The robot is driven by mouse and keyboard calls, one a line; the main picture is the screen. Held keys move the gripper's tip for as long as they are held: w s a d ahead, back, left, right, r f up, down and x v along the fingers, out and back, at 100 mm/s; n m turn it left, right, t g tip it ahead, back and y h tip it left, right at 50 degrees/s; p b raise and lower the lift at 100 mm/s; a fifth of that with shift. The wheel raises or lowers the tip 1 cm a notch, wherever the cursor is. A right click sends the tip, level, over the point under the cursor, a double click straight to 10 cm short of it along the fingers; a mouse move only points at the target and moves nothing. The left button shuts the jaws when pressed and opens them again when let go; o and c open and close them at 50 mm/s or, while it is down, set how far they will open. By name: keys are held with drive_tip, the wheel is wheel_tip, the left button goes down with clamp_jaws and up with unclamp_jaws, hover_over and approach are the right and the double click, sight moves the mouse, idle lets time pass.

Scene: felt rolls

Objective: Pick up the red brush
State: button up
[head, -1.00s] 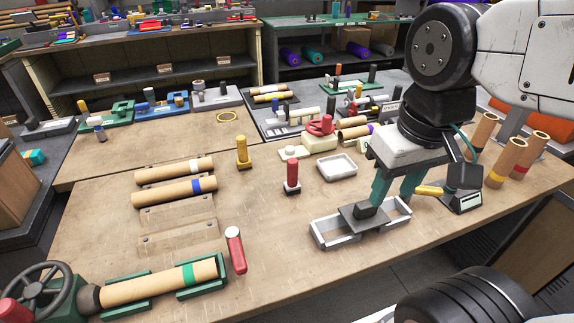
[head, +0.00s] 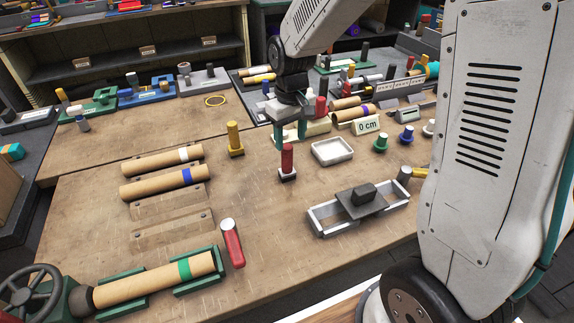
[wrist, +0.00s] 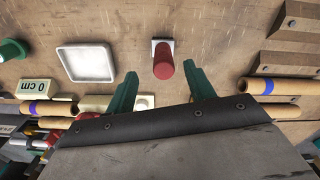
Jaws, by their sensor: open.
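The red brush (head: 287,160) stands upright on the table, with a red handle over a dark and pale base. In the wrist view its red handle (wrist: 163,68) points toward me and sits between the lines of the two green fingers. My gripper (head: 290,132) is open and empty, its fingers apart just behind and above the handle in the head view. In the wrist view my gripper (wrist: 164,78) spans either side of the handle top. I cannot tell whether a finger touches it.
A white square tray (head: 332,152) lies right of the brush, and a yellow-handled upright tool (head: 235,139) stands left. A grey open tray (head: 322,222) with a dark block is in front. Bare table lies between.

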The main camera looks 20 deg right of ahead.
sight(287, 160)
drive_tip(key=f, duration=0.6)
drive_tip(key=w+f, duration=0.1)
drive_tip(key=f, duration=0.2)
drive_tip(key=shift+a, duration=0.3)
drive_tip(key=shift+c, duration=0.3)
drive_tip(key=c, duration=1)
